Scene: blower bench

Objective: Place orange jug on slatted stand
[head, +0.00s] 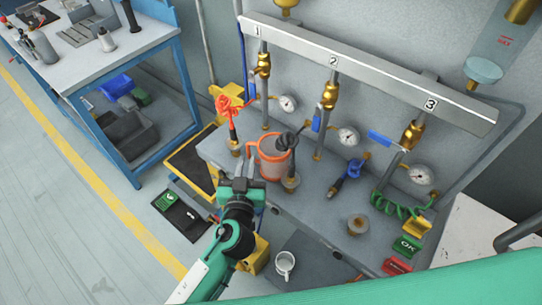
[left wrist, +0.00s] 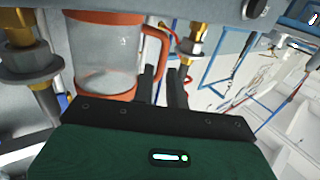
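The orange jug (head: 273,158), clear-sided with orange rim, base and handle, appears upright at the bench's front left. It shows large in the left wrist view (left wrist: 107,60), its handle toward the right. My left gripper (head: 244,178) is at the jug's handle side. Its dark fingers (left wrist: 168,85) are close to the handle; I cannot tell whether they are closed on it. A dark platform with yellow edges (head: 178,160) stands low, left of the bench; I cannot make out slats or tell whether it is the slatted stand. My right gripper is out of view.
Gauges hang under the numbered rail (head: 365,72). A white mug (head: 285,263) is below in front. A blue-framed table (head: 110,60) stands left.

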